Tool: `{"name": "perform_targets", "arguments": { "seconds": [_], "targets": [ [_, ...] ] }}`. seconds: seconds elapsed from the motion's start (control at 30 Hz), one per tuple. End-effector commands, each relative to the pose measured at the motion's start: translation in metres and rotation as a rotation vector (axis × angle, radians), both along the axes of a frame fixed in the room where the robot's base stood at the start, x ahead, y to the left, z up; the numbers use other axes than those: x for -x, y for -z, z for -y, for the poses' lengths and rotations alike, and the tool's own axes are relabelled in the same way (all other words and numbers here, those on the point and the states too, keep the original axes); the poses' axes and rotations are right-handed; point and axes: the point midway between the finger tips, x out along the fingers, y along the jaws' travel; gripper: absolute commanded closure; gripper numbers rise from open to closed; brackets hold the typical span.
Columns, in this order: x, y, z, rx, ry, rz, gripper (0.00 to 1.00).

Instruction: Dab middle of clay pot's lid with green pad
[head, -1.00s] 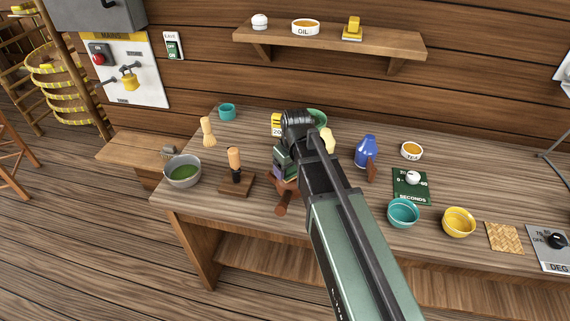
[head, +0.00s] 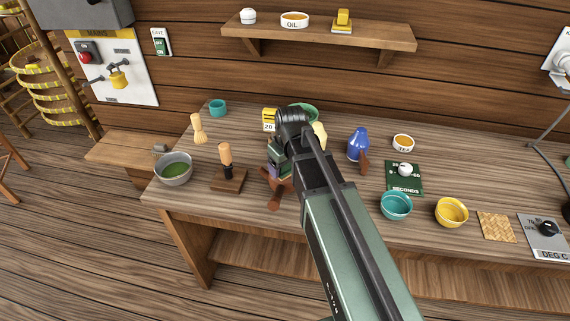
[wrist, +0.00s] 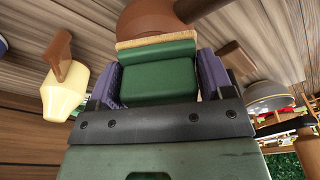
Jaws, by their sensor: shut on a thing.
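My gripper (wrist: 160,88) is shut on the green pad (wrist: 158,78), which sits between its two purple fingers in the wrist view. A tan layer edges the pad's far side. The brown clay pot (wrist: 148,18) shows just beyond that edge; I cannot tell whether they touch. In the head view my gripper (head: 280,158) is over the pot (head: 273,202), which shows only in part, with its handle toward the front. My arm and gripper hide most of the pot there, and I cannot make out the lid's middle.
A dark wooden block with an upright handle (head: 228,180) and a grey bowl of green stuff (head: 174,168) stand left of the pot. A cream vessel (wrist: 64,92) and a blue bottle (head: 358,144) are nearby. Teal (head: 396,206) and yellow (head: 451,212) bowls stand right.

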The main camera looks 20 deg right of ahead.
Motion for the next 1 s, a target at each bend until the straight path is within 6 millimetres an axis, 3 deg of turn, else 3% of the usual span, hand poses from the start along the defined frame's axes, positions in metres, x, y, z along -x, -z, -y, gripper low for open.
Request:
{"name": "perform_targets", "arguments": {
  "seconds": [0.6, 1.0],
  "targets": [
    [0.0070, 0.0028, 0.0063, 0.000, 0.000, 0.000, 0.45],
    [-0.0006, 0.0044, 0.0001, 0.000, -0.001, 0.000, 0.45]
  ]
}}
